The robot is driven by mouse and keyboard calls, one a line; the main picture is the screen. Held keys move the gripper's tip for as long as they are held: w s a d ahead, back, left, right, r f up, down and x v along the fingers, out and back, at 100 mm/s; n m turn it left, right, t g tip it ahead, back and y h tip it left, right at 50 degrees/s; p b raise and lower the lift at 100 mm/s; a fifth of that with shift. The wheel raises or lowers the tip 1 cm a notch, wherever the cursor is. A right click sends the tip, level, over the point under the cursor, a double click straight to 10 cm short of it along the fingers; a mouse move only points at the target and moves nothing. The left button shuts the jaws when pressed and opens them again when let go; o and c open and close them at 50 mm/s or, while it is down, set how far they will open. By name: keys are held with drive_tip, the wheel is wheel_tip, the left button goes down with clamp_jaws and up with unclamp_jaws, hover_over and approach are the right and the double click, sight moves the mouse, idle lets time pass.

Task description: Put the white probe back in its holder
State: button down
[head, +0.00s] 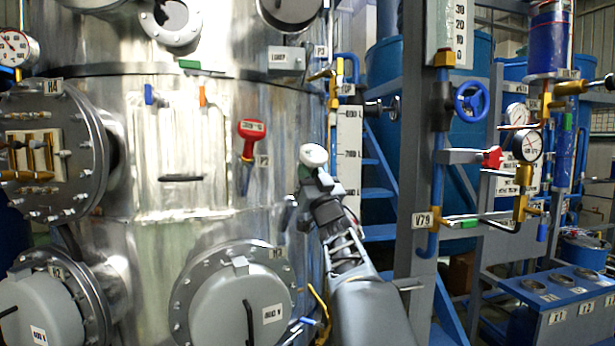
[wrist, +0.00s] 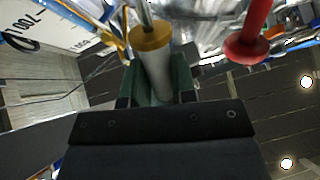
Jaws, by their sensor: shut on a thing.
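The white probe (head: 313,155) shows as a round pale head at the tip of my arm, in front of the right side of the steel tank. My gripper (head: 319,181) is shut on it. In the wrist view the probe (wrist: 155,68) is a pale cylinder with a brass-coloured collar and a thin stem beyond it. It sits between the green finger pads of my gripper (wrist: 156,92). A small metal stub (head: 289,210) stands out from the tank just left of my gripper; I cannot tell whether it is the holder.
A red-headed probe (head: 249,138) is mounted on the tank, left of my gripper; it also shows in the wrist view (wrist: 247,46). Grey flanged hatches (head: 238,305) bulge out below. A grey post (head: 412,200) with valves and gauges stands to the right.

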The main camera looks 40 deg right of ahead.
drive_tip(key=shift+s+a+f+b, duration=0.15)
drive_tip(key=shift+s+b, duration=0.25)
drive_tip(key=shift+s, duration=0.2)
drive_tip(key=shift+s+a+f+b, duration=0.15)
drive_tip(key=shift+s+b, duration=0.25)
drive_tip(key=shift+s, duration=0.25)
drive_tip(key=shift+s+a+f+b, duration=0.15)
drive_tip(key=shift+s+b, duration=0.25)
drive_tip(key=shift+s, duration=0.2)
